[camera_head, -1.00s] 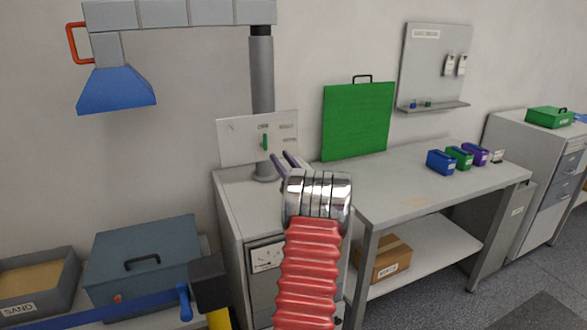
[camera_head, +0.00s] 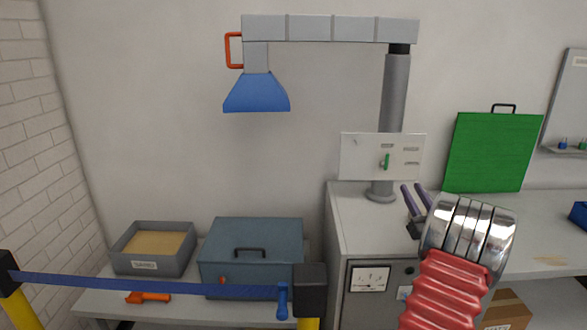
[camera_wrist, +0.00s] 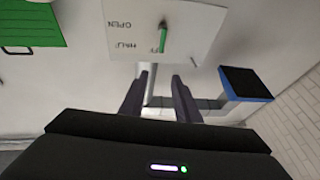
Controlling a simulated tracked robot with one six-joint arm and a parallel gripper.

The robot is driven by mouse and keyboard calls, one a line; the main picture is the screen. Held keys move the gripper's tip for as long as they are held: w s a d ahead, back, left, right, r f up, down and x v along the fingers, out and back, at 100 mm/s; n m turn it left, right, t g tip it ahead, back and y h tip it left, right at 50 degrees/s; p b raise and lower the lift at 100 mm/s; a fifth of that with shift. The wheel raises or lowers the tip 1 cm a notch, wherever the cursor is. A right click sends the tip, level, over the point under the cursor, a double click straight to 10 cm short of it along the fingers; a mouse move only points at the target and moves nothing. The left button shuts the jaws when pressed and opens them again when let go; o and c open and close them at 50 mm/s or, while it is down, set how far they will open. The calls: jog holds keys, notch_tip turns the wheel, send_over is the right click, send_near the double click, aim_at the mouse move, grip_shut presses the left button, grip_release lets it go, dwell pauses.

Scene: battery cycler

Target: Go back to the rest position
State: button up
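My gripper (camera_head: 415,202) is in the right half of the head view, at the end of my arm with its red bellows and silver rings. Its two dark fingers point up and away, in front of the grey cabinet (camera_head: 352,228). In the wrist view, the fingers (camera_wrist: 158,98) stand apart with a clear gap, and nothing shows between them. A white panel (camera_head: 350,158) with a green lever (camera_head: 386,161) is on the grey post behind; it also shows at the top of the wrist view (camera_wrist: 125,40).
A blue hood (camera_head: 257,94) with an orange handle (camera_head: 229,50) hangs at upper left. Below stand a sand box (camera_head: 130,256), a blue-grey lidded box (camera_head: 215,270) and a blue barrier belt (camera_head: 150,286). A green board (camera_head: 495,155) leans on the wall at right.

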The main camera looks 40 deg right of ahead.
jog(key=shift+w, duration=0.1)
jog(key=w+a+r+g+y, duration=0.15)
jog(key=w+a+r, duration=0.25)
jog(key=w+a, duration=0.55)
jog(key=w+a+r+g, duration=0.35)
jog(key=w+a, duration=0.45)
jog(key=w, duration=0.3)
jog(key=w+a+g+y, duration=0.1)
jog(key=w+a+y, duration=0.1)
jog(key=a, duration=1.1)
jog(key=s+a+f+n+g+y, duration=0.2)
jog(key=s+a, duration=0.1)
jog(key=a, duration=0.8)
jog(key=s+a+f+n+g+y, duration=0.1)
jog(key=s+a+f+y, duration=0.15)
jog(key=a, duration=0.95)
jog(key=s+a+f+n+g+y, duration=0.1)
jog(key=s+a+f+g+y, duration=0.1)
jog(key=s+a, duration=0.6)
jog(key=s+a+f+n+g+y, duration=0.2)
jog(key=s+a+f, duration=0.2)
jog(key=s+a, duration=0.4)
jog(key=shift+s+n, duration=0.15)
jog(key=shift+n, duration=0.15)
